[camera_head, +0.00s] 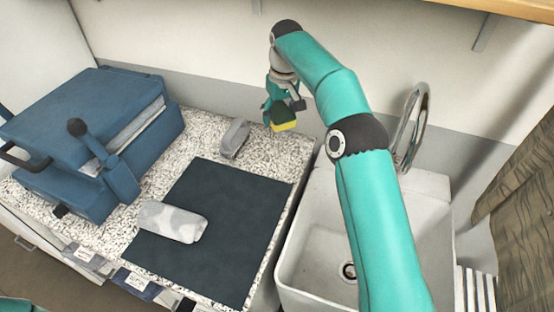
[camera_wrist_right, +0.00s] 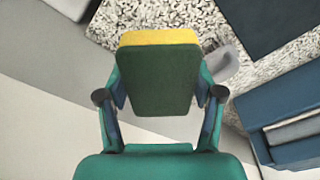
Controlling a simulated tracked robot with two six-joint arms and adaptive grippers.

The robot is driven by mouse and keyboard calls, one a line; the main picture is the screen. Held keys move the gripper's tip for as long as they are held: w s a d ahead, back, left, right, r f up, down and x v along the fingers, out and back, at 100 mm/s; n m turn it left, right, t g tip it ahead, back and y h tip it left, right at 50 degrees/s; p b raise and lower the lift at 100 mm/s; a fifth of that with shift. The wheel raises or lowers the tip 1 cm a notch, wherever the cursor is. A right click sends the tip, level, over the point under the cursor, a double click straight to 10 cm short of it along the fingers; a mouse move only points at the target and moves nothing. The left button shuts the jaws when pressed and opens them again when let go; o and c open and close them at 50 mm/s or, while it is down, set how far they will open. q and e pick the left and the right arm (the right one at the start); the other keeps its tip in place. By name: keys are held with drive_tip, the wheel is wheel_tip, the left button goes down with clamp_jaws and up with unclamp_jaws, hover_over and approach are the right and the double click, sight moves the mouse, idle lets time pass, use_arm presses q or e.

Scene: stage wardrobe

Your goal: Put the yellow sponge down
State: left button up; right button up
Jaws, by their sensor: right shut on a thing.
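The yellow sponge (camera_head: 284,121) has a dark green side and a yellow side. My right gripper (camera_head: 283,104) is shut on it near the back wall, over the back right part of the speckled counter (camera_head: 205,128). In the right wrist view the sponge (camera_wrist_right: 158,78) sits between the two fingers (camera_wrist_right: 159,98), its dark green face toward the camera and its yellow edge at the top. I cannot tell how far it is above the counter. My left gripper is not in view; only a bit of teal shows at the bottom left corner of the head view.
A dark mat (camera_head: 235,215) lies on the counter, with a grey-white block-like item (camera_head: 173,222) on its left edge. A small grey object (camera_head: 234,138) lies behind the mat. A blue case (camera_head: 75,115) stands left. A white sink (camera_head: 318,232) with a faucet (camera_head: 421,115) is at right.

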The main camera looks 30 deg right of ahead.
sight(279, 158)
wheel_tip(279, 158, down, 15)
drive_tip(key=shift+f, duration=0.1)
idle(0.3)
drive_tip(key=o, duration=0.8)
drive_tip(key=shift+f, duration=0.1)
drive_tip(key=shift+c, duration=0.2)
drive_tip(key=r, duration=0.4)
drive_tip(key=s+r, duration=0.1)
drive_tip(key=r, duration=0.7)
drive_tip(key=shift+s+r+b, duration=0.1)
drive_tip(key=shift+s+b, duration=0.15)
drive_tip(key=shift+b, duration=0.1)
